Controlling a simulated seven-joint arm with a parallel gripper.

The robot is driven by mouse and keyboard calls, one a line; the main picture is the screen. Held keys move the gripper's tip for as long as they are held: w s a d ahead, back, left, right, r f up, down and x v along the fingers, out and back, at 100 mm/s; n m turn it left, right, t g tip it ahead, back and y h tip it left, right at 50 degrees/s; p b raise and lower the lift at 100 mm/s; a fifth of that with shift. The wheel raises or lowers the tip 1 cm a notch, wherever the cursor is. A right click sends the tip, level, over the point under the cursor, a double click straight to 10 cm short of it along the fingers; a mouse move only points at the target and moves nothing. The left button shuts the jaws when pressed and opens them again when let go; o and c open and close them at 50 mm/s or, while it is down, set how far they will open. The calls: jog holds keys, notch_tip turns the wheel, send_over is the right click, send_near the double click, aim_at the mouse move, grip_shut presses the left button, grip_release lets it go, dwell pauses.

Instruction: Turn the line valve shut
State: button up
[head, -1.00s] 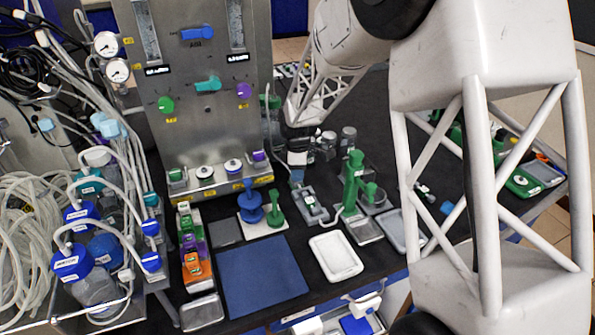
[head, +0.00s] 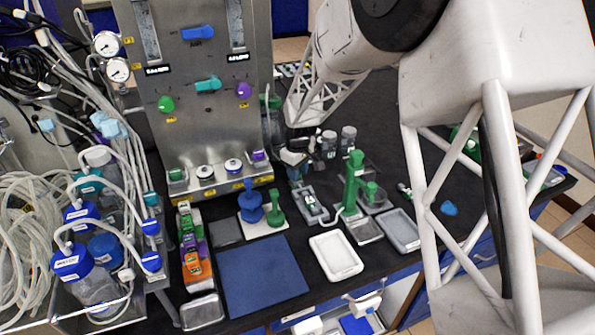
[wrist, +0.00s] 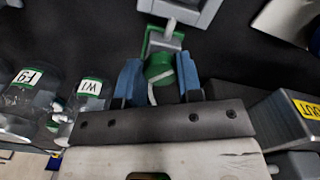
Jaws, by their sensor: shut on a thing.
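The line valve seems to be the green-handled fitting (wrist: 160,66) in the wrist view, with a pale stripe on its handle and a grey piece beyond it. My gripper (wrist: 159,80) has its two blue fingers on either side of the green handle, shut on it. In the head view my gripper (head: 292,158) is low over the bench, just right of the steel panel, and hides the handle. I cannot tell the valve's exact angle.
Labelled bottles (wrist: 88,92) stand close beside my gripper in the wrist view. The steel panel (head: 205,130) is to the left in the head view. A grey clamp fixture (head: 311,204) and a green stand (head: 352,185) are nearby. A blue mat (head: 262,275) is clear.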

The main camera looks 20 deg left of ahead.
jog(key=m, duration=0.4)
jog(key=shift+s+m, duration=0.1)
jog(key=shift+m, duration=0.2)
jog(key=m, duration=0.5)
jog(key=shift+a, duration=0.1)
jog(key=o, duration=0.9)
jog(key=shift+r, duration=3.9)
